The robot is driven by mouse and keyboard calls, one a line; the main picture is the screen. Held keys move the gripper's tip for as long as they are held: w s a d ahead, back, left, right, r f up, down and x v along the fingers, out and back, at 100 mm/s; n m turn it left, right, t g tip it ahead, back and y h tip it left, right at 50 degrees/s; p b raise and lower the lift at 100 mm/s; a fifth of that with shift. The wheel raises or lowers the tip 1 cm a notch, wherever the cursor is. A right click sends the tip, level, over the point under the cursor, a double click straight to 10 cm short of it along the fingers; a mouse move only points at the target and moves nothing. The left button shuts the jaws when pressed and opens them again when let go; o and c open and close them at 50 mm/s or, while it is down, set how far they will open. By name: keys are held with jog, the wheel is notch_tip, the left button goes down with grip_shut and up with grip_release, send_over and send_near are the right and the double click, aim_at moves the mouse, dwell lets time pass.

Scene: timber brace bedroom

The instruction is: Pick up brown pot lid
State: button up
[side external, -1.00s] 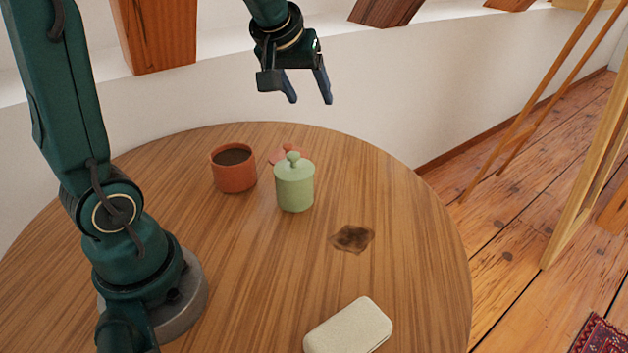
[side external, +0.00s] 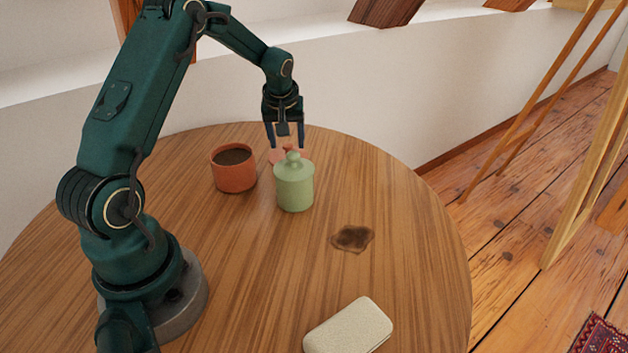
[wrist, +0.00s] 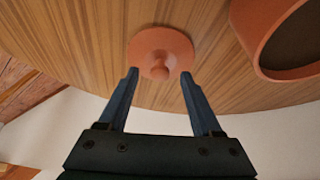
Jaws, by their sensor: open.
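The pot lid (wrist: 163,50) is a round reddish-brown disc with a small knob, lying on the table. In the side view the lid (side external: 277,157) is partly hidden behind the green jar and my gripper. My gripper (side external: 286,146) is open and empty, pointing down just above the lid. In the wrist view the two fingertips (wrist: 159,76) stand apart on either side of the lid's knob. I cannot tell the exact height of the fingers above it. The reddish-brown pot (side external: 235,175) stands open to the left of the lid, with a dark inside.
A green lidded jar (side external: 294,188) stands close in front of the lid. The white wall rises behind the table.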

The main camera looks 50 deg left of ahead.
jog(key=shift+w+a+f, duration=0.1)
jog(key=shift+f, duration=0.2)
grip_shut()
